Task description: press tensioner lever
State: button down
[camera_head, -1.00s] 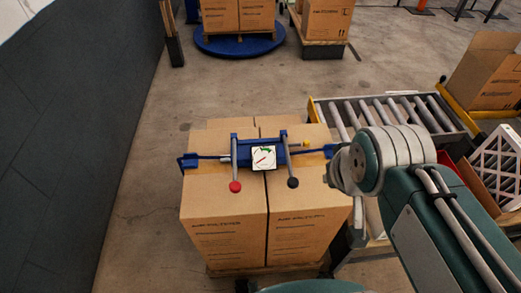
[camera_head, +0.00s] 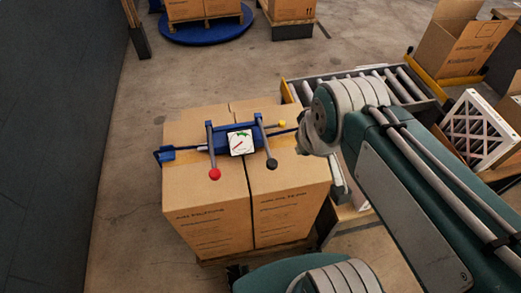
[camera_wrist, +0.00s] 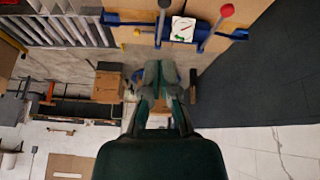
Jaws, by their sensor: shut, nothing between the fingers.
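A blue strap tensioner (camera_head: 229,137) lies across the tops of the cartons in the head view. It has a white dial (camera_head: 241,143) with a red needle and green marks. A lever with a red knob (camera_head: 215,174) is on its left and a lever with a black knob (camera_head: 272,164) on its right. In the wrist view the dial (camera_wrist: 183,28) and red knob (camera_wrist: 226,10) are near the top edge. My gripper (camera_wrist: 165,80) is shut and empty in the wrist view, apart from the levers. In the head view my arm hides it.
The cartons (camera_head: 207,219) stand on a pallet. A roller conveyor (camera_head: 390,90) runs behind and right of them. An open carton (camera_head: 463,45) and a white-framed filter (camera_head: 477,130) are at the right. A dark wall (camera_head: 60,130) is at left, with bare floor beside the cartons.

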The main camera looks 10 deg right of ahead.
jog(key=w+f+n+g, duration=0.3)
jog(key=w+f+n, duration=0.1)
jog(key=w+n, duration=0.45)
jog(key=n+g, duration=0.2)
jog(key=n, duration=0.6)
send_over(272, 163)
notch_tip(272, 163, down, 6)
jog(key=shift+w, duration=0.15)
notch_tip(272, 163, down, 14)
